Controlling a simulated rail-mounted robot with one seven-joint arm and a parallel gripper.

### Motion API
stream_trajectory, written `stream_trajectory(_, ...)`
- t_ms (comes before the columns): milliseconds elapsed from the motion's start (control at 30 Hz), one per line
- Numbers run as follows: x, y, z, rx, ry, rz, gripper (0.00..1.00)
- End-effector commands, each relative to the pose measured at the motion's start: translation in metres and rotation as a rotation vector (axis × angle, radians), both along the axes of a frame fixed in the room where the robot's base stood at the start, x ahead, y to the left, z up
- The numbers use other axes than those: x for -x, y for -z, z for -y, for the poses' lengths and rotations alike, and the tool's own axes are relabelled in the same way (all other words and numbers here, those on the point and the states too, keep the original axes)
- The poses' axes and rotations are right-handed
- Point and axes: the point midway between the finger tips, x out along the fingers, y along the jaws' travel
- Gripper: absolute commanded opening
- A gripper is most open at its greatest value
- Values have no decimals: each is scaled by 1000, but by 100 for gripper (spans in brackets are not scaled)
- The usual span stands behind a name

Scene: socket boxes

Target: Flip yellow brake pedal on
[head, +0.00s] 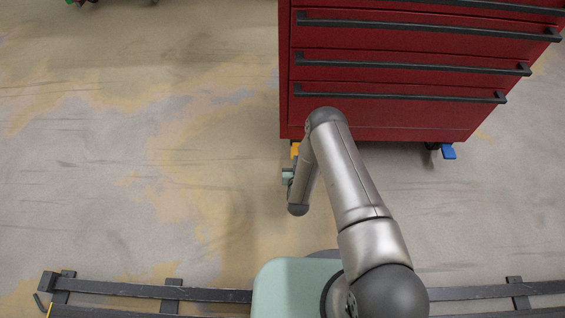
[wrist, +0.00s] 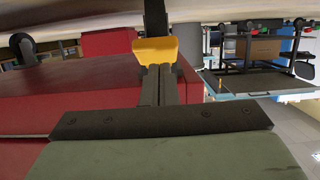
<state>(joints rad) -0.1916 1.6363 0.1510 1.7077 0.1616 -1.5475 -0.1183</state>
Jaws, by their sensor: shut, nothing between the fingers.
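The yellow brake pedal (head: 295,150) shows at the lower left corner of the red cabinet in the head view, partly hidden by my arm. In the wrist view the yellow pedal (wrist: 154,49) is near the top centre, with a dark caster part above it in the picture. My gripper (wrist: 158,70) is shut and empty, its two dark fingers side by side. The fingertips are right at the pedal's edge in the picture; I cannot tell whether they touch it. In the head view my gripper (head: 287,174) is low, just in front of the pedal.
The red drawer cabinet (head: 390,115) with dark handles stands at the upper right. A blue pedal (head: 448,151) sits at its lower right corner. Open floor (head: 130,150) lies to the left. In the wrist view, a cart with a cardboard box (wrist: 250,50) stands at the right.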

Motion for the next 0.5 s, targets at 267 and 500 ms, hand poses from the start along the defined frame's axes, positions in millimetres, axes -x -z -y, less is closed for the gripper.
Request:
stream_trajectory(267, 6, -13, 0, 2, -1, -2, 0)
stream_trajectory(500, 39, -31, 1, 3, -3, -8, 0)
